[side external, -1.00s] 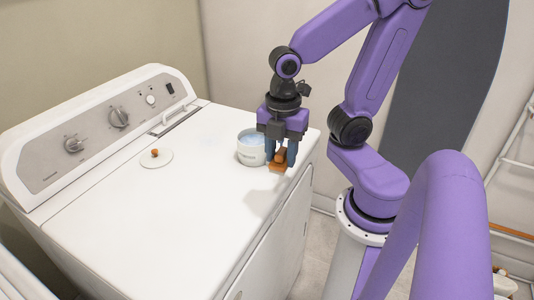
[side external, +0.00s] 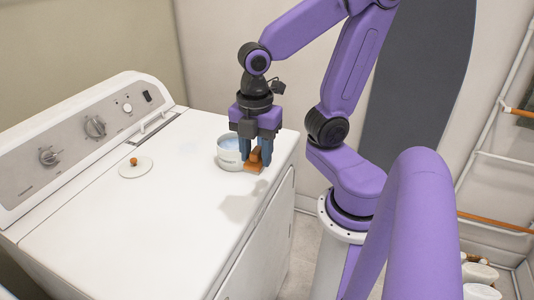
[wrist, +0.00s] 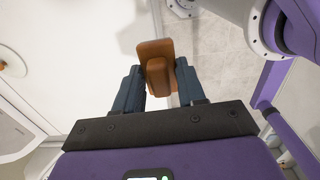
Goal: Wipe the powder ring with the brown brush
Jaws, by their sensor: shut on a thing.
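The brown brush (side external: 252,166) is a small wooden block with a raised grip. My gripper (side external: 255,157) is shut on that grip and holds the brush above the washer top, near its right edge. In the wrist view the brush (wrist: 153,49) sits between the two dark fingers of my gripper (wrist: 161,80). Its underside is hidden. I cannot clearly make out the powder ring on the white top.
A white pot (side external: 230,160) with pale blue contents stands just left of the brush. A white lid (side external: 128,171) with an orange knob lies farther left on the washer top (side external: 120,235). The control panel (side external: 75,140) rises along the back left. The front of the top is clear.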

